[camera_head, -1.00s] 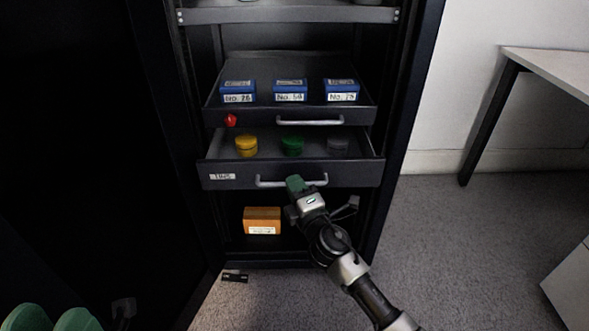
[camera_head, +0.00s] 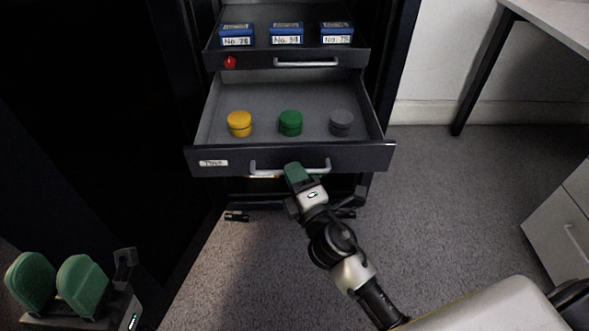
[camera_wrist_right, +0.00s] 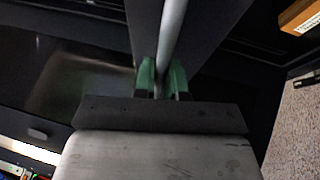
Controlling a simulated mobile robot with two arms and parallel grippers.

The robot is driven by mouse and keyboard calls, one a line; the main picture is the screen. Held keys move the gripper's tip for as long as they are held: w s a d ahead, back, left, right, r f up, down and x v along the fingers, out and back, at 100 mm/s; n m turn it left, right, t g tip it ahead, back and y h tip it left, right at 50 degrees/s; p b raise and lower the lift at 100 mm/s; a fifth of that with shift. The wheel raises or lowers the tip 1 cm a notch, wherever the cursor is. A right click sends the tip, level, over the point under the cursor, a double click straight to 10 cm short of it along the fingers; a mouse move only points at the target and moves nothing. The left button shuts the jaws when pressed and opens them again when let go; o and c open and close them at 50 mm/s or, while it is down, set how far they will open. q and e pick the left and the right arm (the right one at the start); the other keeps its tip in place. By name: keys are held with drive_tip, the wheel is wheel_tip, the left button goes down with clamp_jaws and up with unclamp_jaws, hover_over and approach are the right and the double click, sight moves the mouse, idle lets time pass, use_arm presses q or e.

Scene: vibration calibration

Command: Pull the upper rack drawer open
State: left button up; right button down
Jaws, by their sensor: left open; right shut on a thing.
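The drawer (camera_head: 345,160) with a label at its left end stands well out from the dark rack. It holds a yellow tin (camera_head: 239,123), a green tin (camera_head: 290,123) and a grey tin (camera_head: 341,122). My right gripper (camera_head: 295,175) is shut on its silver handle (camera_head: 262,171); in the right wrist view the green fingers (camera_wrist_right: 162,78) lie on both sides of the handle bar (camera_wrist_right: 173,30). Above it, a drawer (camera_head: 250,61) with a handle (camera_head: 306,64) and a red knob (camera_head: 230,62) carries three blue boxes (camera_head: 286,33). My left gripper (camera_head: 57,284) is open and empty at lower left.
Dark panels flank the rack. A desk (camera_head: 553,28) and a grey cabinet (camera_head: 562,225) stand at the right. Carpet (camera_head: 455,215) is clear between rack and cabinet. An orange box (camera_wrist_right: 298,15) shows in the right wrist view.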

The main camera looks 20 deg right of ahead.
drive_tip(key=c, duration=1.2)
unclamp_jaws()
drive_tip(key=b+v, duration=0.2)
drive_tip(key=v, duration=0.9)
drive_tip(key=shift+w, duration=0.1)
